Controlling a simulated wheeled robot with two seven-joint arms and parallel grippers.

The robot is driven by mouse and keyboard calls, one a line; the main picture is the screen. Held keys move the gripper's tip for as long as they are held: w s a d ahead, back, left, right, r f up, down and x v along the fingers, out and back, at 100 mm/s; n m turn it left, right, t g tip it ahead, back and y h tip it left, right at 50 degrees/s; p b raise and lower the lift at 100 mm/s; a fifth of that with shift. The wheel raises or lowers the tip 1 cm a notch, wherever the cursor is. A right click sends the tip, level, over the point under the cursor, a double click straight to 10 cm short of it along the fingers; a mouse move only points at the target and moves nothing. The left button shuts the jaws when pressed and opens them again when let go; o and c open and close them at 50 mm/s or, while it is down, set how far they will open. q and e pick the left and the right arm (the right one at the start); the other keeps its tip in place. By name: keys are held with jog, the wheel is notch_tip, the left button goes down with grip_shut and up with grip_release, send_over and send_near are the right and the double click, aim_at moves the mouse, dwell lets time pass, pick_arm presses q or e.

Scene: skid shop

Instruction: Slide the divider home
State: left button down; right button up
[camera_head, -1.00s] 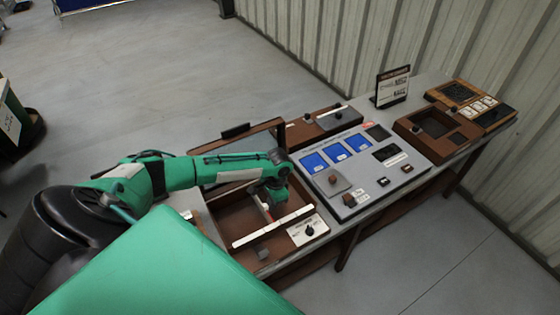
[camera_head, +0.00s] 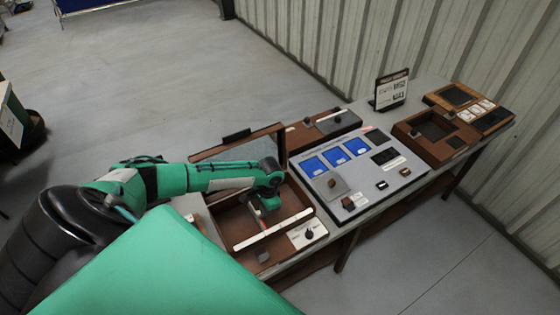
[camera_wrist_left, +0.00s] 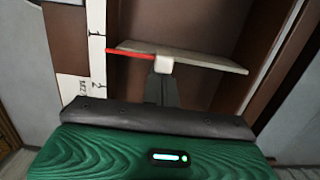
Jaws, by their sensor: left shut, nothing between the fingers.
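My left gripper (camera_head: 266,204) is down in the box. Its shut fingers (camera_wrist_left: 162,75) end at a white piece at the divider's near face; I cannot tell whether they touch.
The box's raised lid (camera_head: 238,147) stands behind my arm. A grey panel with blue screens (camera_head: 360,170) is to the right, then brown trays (camera_head: 437,130) and a small sign (camera_head: 390,90). A card with a black knob (camera_head: 307,234) is at the box's right.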

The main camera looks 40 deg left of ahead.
pick_arm(q)
jog(key=shift+s+a+p, duration=0.3)
jog(key=shift+s+p, duration=0.25)
jog(key=shift+s, duration=0.2)
jog(key=shift+s+a+p, duration=0.3)
jog(key=shift+s+p, duration=0.25)
jog(key=shift+s, duration=0.3)
jog(key=shift+s+a+p, duration=0.3)
jog(key=shift+s+a, duration=0.05)
jog(key=shift+s, duration=0.4)
jog(key=shift+s+a, duration=0.3)
jog(key=shift+s, duration=0.5)
jog(key=shift+s+a, duration=0.3)
jog(key=shift+s, duration=0.35)
jog(key=shift+w, duration=0.15)
jog(key=shift+w+d+r, duration=0.15)
jog(key=shift+w, duration=0.15)
notch_tip(320, 180, up, 8)
